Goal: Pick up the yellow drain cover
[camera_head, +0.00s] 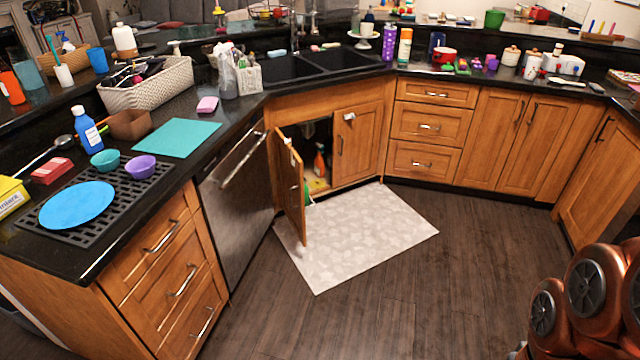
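I cannot make out a yellow drain cover for certain. The black double sink (300,66) is set into the corner counter, and its basin floors look dark with no clear yellow piece in them. Small yellowish and pink items (316,48) lie behind the sink, too small to identify. A yellow patch (317,186) shows on the floor of the open cabinet below the sink, partly hidden. My gripper is not in view. Only copper-coloured links of my arm show at the lower right.
The cabinet door (291,190) stands open over the pale mat (355,235). A dish rack (100,215) with a blue plate (77,205) lies on the left counter. A woven basket (150,88) stands left of the sink. The dark wood floor (440,285) is clear.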

